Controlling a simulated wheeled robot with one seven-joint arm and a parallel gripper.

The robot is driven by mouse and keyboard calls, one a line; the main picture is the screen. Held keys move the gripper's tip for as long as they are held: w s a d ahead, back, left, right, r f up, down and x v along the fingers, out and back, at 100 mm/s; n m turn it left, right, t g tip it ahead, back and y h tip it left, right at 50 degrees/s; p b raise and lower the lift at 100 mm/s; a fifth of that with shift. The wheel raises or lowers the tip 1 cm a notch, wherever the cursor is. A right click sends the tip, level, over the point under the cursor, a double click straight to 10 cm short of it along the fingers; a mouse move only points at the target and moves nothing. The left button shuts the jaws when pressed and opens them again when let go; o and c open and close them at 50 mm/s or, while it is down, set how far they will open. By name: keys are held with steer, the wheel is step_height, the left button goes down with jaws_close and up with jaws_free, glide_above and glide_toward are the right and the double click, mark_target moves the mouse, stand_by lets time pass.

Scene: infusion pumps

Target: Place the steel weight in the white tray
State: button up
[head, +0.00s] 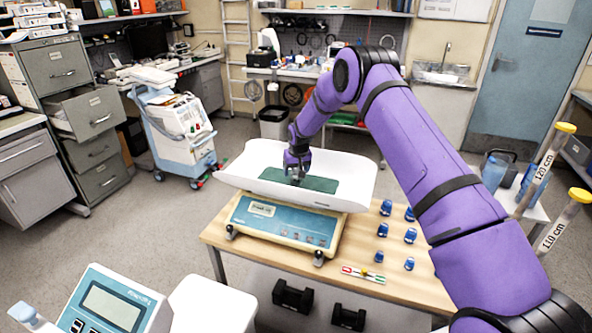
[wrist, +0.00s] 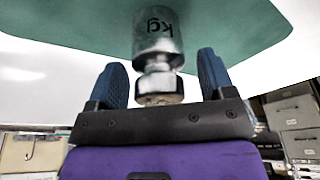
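The steel weight (wrist: 158,38), marked "kg", stands on the green mat (head: 322,184) inside the white tray (head: 347,172). In the wrist view, which shows it upside down, its base meets the mat and its narrow neck and knob point toward my gripper. My gripper (wrist: 162,77) has its two blue fingers on either side of the neck and knob, with visible gaps on both sides. It is open and not touching the weight. In the head view my gripper (head: 297,168) is low over the tray, and the weight is small and mostly hidden by it.
The tray sits on a blue-and-cream scale (head: 283,222) on a wooden table (head: 384,262). Several blue-topped items (head: 410,235) stand right of the scale. A coloured strip (head: 363,274) lies at the table's front. A blue cart (head: 178,130) stands apart on the floor.

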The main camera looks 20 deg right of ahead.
steer(key=v, duration=1.2)
steer(key=shift+r, duration=0.3)
steer(key=s+d+r+t, duration=0.1)
steer(key=s+d+r, duration=0.1)
steer(key=s+r, duration=2.35)
steer(key=s+d+r, duration=0.1)
steer(key=s, duration=1.4)
steer(key=s+d+r+t, duration=0.1)
steer(key=s, duration=1.4)
steer(key=shift+s+r, duration=0.25)
steer(key=shift+r, duration=0.1)
